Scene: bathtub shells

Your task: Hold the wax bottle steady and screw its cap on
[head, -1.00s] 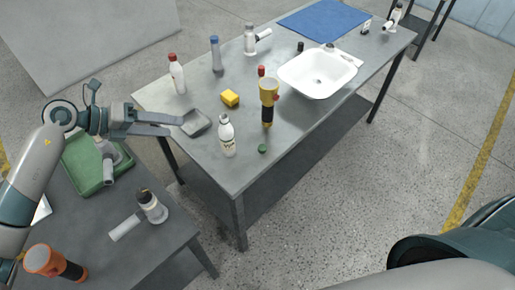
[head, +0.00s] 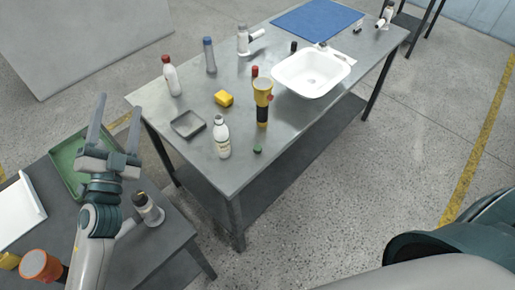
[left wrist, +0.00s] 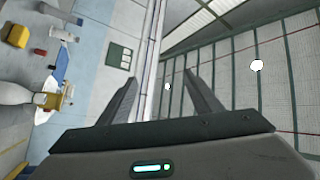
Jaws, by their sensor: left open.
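A white bottle (head: 222,140) with a label stands upright near the front edge of the large metal table; it appears to be the wax bottle, and its top looks pale. A small green cap (head: 257,149) lies on the tabletop to its right, apart from it. My left gripper (head: 115,122) is open and empty, left of the bottle and well apart from it, with its fingers pointing up the picture. In the left wrist view the open fingers (left wrist: 162,98) have nothing between them. My right gripper is not in view.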

